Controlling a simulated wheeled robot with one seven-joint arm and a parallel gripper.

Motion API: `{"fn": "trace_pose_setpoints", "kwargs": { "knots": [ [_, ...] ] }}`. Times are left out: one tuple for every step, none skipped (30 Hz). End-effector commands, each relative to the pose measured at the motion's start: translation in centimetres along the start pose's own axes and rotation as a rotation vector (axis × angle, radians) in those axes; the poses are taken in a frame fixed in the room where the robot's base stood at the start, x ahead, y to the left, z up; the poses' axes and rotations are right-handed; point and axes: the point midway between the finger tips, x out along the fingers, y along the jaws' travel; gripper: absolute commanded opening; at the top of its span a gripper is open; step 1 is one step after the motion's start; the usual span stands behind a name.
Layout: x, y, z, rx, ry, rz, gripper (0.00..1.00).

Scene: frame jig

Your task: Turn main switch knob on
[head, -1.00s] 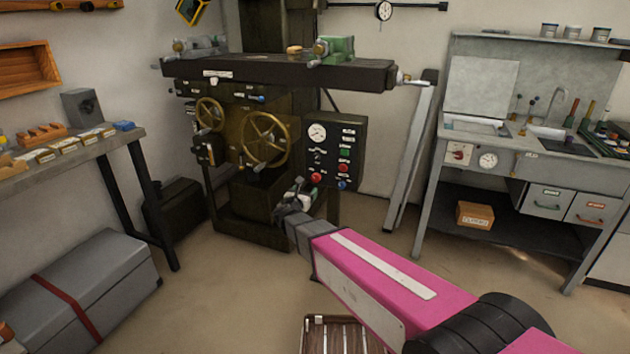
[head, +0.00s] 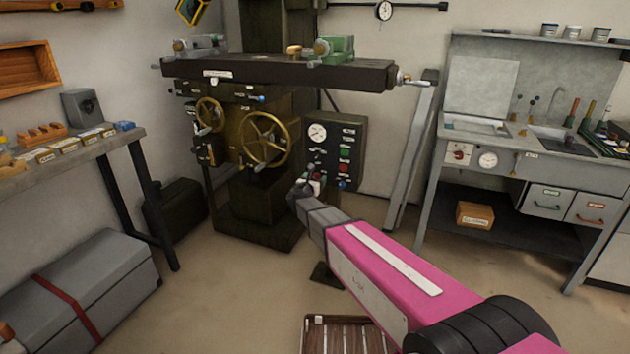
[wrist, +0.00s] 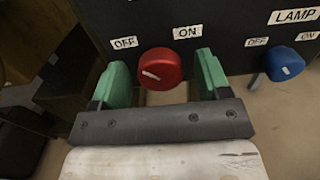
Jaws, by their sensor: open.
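The red main switch knob (wrist: 160,69) is on the dark panel in the wrist view, below an OFF label (wrist: 124,42) and an ON label (wrist: 187,32). Its white mark points left and slightly up, on the OFF side. My gripper (wrist: 162,66) is open, with one green finger on each side of the knob. Gaps show between the knob and both fingers. In the head view my gripper (head: 309,184) is at the lower part of the control panel (head: 350,128) and largely hides the knob.
A blue LAMP knob (wrist: 283,60) is right of the red knob, with its own OFF and ON labels. A handwheel (head: 265,140) is left of the panel. The sink bench (head: 490,160) stands to the right, with open floor before it.

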Motion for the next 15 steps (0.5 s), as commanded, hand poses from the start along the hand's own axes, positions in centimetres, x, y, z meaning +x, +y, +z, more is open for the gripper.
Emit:
{"fn": "trace_pose_setpoints", "kwargs": {
  "knots": [
    [0.01,-0.01,0.0,0.0,0.0,0.0,0.7],
    [0.0,-0.01,0.0,0.0,0.0,0.0,0.7],
    [-0.01,-0.01,0.0,0.0,0.0,0.0,0.7],
    [-0.01,-0.02,0.0,0.0,0.0,0.0,0.7],
    [-0.01,-0.01,0.0,0.0,0.0,0.0,0.7],
    [-0.02,-0.02,0.0,0.0,0.0,0.0,0.6],
    [-0.02,-0.02,0.0,0.0,0.0,0.0,0.5],
    [-0.02,-0.02,0.0,0.0,0.0,0.0,0.41],
    [-0.02,-0.02,0.0,0.0,0.0,0.0,0.28],
    [-0.02,-0.02,0.0,0.0,0.0,0.0,0.2],
    [-0.02,-0.02,0.0,0.0,0.0,0.0,0.21],
    [-0.02,-0.02,-0.01,0.0,0.0,0.0,0.21],
    [-0.02,-0.02,-0.01,0.0,0.0,0.0,0.21],
    [-0.02,-0.02,-0.01,0.001,0.0,0.0,0.21],
    [-0.02,-0.02,-0.01,0.002,0.0,0.0,0.21]
  ]
}}
